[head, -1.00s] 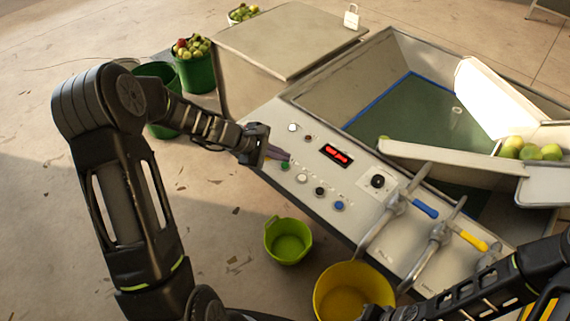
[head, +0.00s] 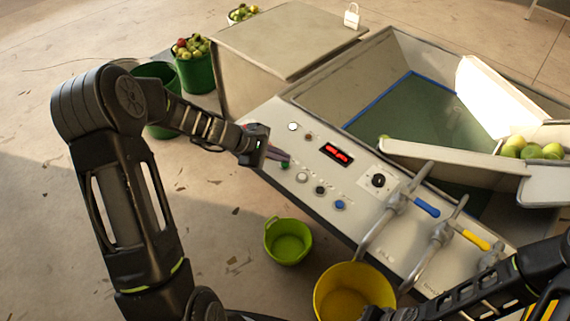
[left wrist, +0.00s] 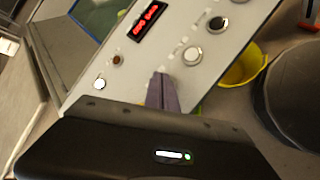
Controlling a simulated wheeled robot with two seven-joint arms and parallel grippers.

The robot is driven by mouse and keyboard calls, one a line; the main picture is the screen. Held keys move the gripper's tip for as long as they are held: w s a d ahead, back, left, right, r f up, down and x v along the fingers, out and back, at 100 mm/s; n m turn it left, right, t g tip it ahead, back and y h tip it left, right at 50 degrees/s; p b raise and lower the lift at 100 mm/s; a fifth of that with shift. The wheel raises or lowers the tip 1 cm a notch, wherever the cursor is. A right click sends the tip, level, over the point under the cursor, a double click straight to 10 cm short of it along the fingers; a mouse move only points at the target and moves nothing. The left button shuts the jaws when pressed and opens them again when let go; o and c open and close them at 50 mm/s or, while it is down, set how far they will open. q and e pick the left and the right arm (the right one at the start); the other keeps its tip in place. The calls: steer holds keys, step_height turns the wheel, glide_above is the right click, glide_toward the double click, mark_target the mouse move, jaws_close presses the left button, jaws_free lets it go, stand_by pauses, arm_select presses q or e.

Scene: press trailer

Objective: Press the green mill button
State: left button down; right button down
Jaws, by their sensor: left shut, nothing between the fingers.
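The green button (head: 285,165) sits on the light control panel (head: 318,212), at the left end of its lower button row. My left gripper (head: 286,158) is shut and empty, its fingertips right at the green button and partly covering it in the head view. I cannot tell whether they touch it. In the left wrist view the closed fingers (left wrist: 161,90) point at the panel (left wrist: 183,75), and the green button is hidden behind them. My right arm enters at the lower right of the head view; its gripper cannot be made out clearly.
White (head: 302,178), black (head: 320,190) and blue (head: 340,205) buttons continue the row. A red display (head: 337,153) and black knob (head: 378,181) are nearby. Blue-handled (head: 427,208) and yellow-handled (head: 472,239) levers stand right. Green (head: 288,243) and yellow (head: 350,292) buckets stand below the panel.

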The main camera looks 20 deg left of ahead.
mark_target(281, 164)
arm_select(q)
steer(key=shift+f+b, duration=0.4)
steer(key=shift+b, duration=0.05)
stand_by(0.6)
steer(key=shift+r, duration=0.1)
steer(key=shift+r+p, duration=0.55)
steer(key=shift+r, duration=0.15)
steer(key=shift+r+p, duration=1.9)
steer(key=shift+r, duration=0.65)
